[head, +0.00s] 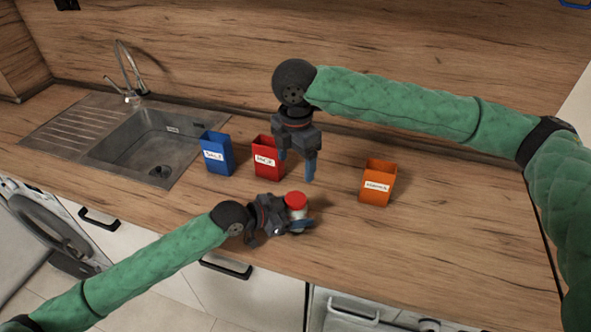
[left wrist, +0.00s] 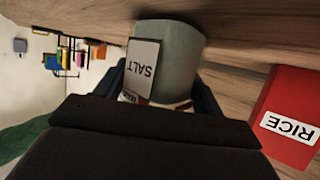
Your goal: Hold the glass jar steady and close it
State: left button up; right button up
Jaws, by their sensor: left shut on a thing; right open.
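The glass jar (head: 298,213) stands on the counter with a red lid (head: 295,199) at its top. I cannot tell whether the lid is fully seated. My left gripper (head: 299,222) is shut on the jar's body from the left. In the left wrist view, the jar (left wrist: 180,45) looks grey, carries a white SALT label that appears upside down, and sits between the dark fingers. My right gripper (head: 297,168) is open and empty, pointing down above and behind the jar, apart from the lid.
A blue box (head: 216,160) and a red box (head: 267,163), labelled RICE in the left wrist view (left wrist: 290,115), stand behind the jar. An orange box (head: 378,187) stands to the right. The sink (head: 150,145) is at the left.

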dwell(0.3)
pick_arm(q)
jog(key=o, duration=1.9)
jog(key=shift+o, duration=0.2)
jog(key=shift+a, duration=0.15)
jog(key=shift+s+a, duration=0.15)
jog(key=shift+a, duration=0.1)
jog(key=b+v, duration=0.2)
jog(key=v, duration=0.3)
jog(key=shift+a+r+b, duration=0.1)
jog(key=shift+b, duration=0.25)
jog(key=shift+v, duration=0.9)
jog(key=shift+r, duration=0.1)
